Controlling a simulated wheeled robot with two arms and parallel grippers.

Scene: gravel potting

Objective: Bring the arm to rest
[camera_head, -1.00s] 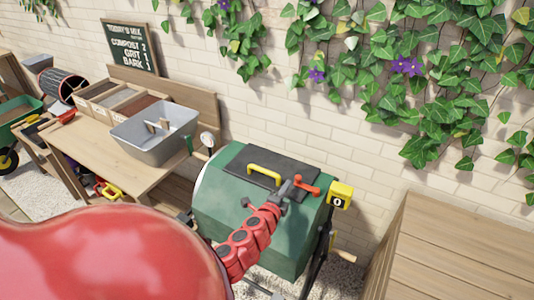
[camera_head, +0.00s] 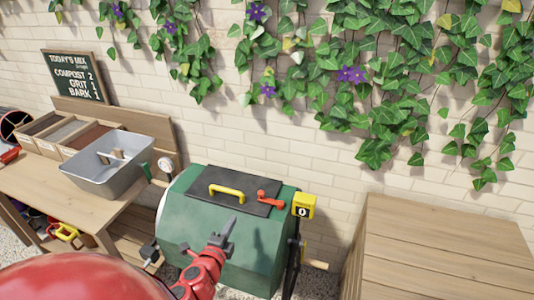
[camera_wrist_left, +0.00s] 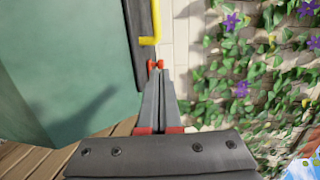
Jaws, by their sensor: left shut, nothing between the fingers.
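My left gripper (camera_head: 229,228) is shut and empty. Its fingers stand in front of the green mixing drum (camera_head: 187,213), below the dark lid and apart from the red latch. In the left wrist view the closed fingertips (camera_wrist_left: 155,65) point past the drum's teal side (camera_wrist_left: 70,55) toward the brick wall. The dark lid (camera_head: 218,197) lies flat on top of the drum, with a yellow handle (camera_head: 226,190) and a red latch (camera_head: 270,201). The handle also shows in the left wrist view (camera_wrist_left: 155,25). My right gripper is not in view.
A wooden bench (camera_head: 70,210) at left bears a grey tub (camera_head: 140,170) and a divided wooden box. A yellow counter box (camera_head: 303,205) reading 0 sits at the drum's right. A large wooden crate (camera_head: 440,235) stands at right. Ivy hangs on the brick wall behind.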

